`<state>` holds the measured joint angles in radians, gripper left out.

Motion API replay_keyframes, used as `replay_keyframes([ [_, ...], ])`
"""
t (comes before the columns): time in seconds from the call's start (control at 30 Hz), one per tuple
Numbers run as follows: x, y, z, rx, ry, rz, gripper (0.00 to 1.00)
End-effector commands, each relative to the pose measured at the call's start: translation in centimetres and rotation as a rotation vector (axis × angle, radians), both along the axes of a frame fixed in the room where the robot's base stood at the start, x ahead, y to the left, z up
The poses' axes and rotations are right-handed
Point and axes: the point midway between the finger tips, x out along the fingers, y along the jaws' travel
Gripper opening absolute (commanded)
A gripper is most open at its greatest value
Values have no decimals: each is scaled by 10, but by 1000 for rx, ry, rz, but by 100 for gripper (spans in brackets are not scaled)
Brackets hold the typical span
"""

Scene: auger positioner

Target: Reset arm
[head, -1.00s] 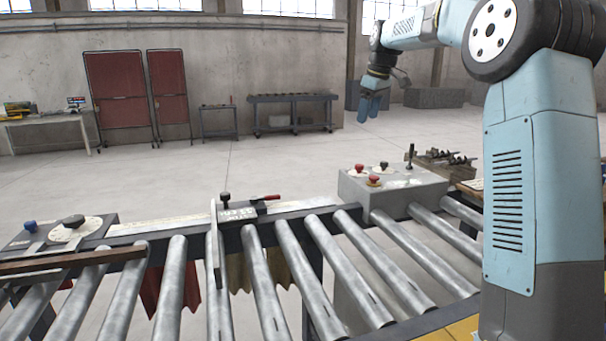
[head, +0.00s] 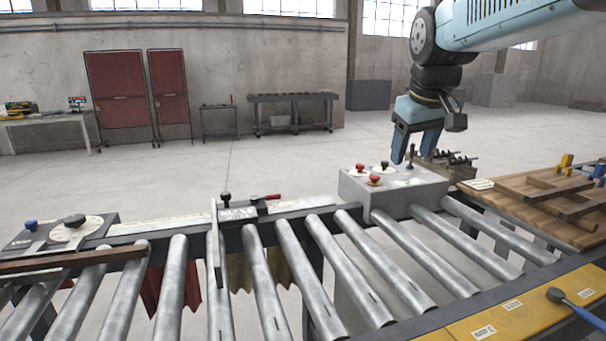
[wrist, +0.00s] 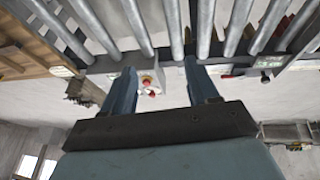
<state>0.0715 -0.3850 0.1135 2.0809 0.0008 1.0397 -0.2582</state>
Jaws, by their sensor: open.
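My gripper (head: 404,160) is open and empty in the head view. Its blue fingers point down above the grey control box (head: 392,190), apart from it. The box carries red knobs, a dark knob on a white dial, and an upright black lever (head: 410,155) close to the fingers. In the wrist view the two blue fingers of my gripper (wrist: 158,80) are spread, and the box with its red knob (wrist: 147,83) shows between them. The box's lower parts are partly hidden there.
A roller conveyor (head: 322,265) runs across the front, with a stop plate (head: 216,245) and a scale with a black knob (head: 224,197). A wooden pallet (head: 540,200) with clamps lies at the right. A dial panel (head: 72,225) sits at the left. The floor behind is open.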

Motion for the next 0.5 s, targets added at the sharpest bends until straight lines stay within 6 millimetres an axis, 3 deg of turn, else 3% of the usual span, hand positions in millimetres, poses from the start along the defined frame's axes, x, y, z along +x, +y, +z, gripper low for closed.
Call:
replay_keyframes([
  [0.1, -40, -7, -18, 27, -25, -64, 59],
  [0.3, -97, -17, -55, 86, -59, -168, 59],
  [0.5, -135, -23, -87, 136, -83, -241, 59],
])
